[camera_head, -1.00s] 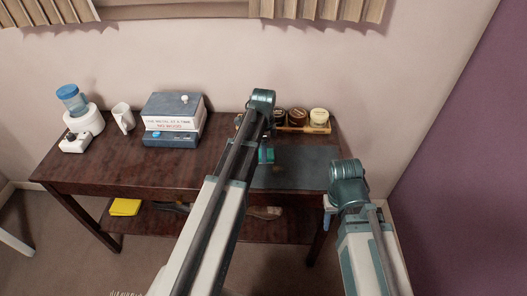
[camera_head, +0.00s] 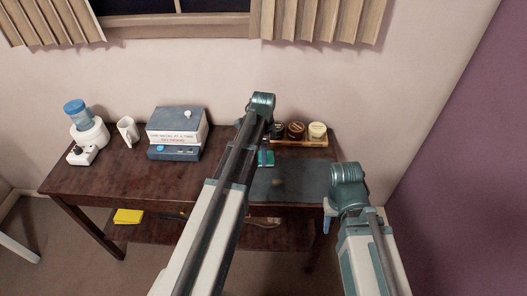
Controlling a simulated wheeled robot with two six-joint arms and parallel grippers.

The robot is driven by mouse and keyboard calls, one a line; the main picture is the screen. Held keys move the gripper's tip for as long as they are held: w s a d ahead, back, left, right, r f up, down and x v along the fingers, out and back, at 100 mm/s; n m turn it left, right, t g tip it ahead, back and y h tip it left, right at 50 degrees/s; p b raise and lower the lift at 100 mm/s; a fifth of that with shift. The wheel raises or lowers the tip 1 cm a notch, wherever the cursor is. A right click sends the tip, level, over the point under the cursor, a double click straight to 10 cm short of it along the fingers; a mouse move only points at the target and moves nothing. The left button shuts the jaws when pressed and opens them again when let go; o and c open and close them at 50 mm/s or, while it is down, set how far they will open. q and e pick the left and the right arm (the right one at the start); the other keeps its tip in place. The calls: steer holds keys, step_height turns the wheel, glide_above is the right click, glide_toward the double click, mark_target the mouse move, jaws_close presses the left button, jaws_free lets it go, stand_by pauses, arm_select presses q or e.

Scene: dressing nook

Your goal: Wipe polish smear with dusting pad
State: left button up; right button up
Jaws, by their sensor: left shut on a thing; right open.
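A dark grey mat (camera_head: 305,180) lies on the right part of the brown wooden table. A small dull brownish smear (camera_head: 278,183) shows on the mat. My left gripper (camera_head: 265,158) is low over the mat's back left part, beyond the smear. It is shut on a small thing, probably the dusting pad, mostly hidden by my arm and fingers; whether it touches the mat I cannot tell. My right gripper (camera_head: 328,212) is open and empty, by the mat's right edge near the table's front right corner.
Jars (camera_head: 317,130) stand on a wooden tray (camera_head: 300,143) behind the mat. A yellow cloth (camera_head: 128,216) lies on the lower shelf.

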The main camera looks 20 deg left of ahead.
arm_select(q)
step_height(320, 180, up, 3)
steer(key=p, duration=0.3)
stand_by(0.4)
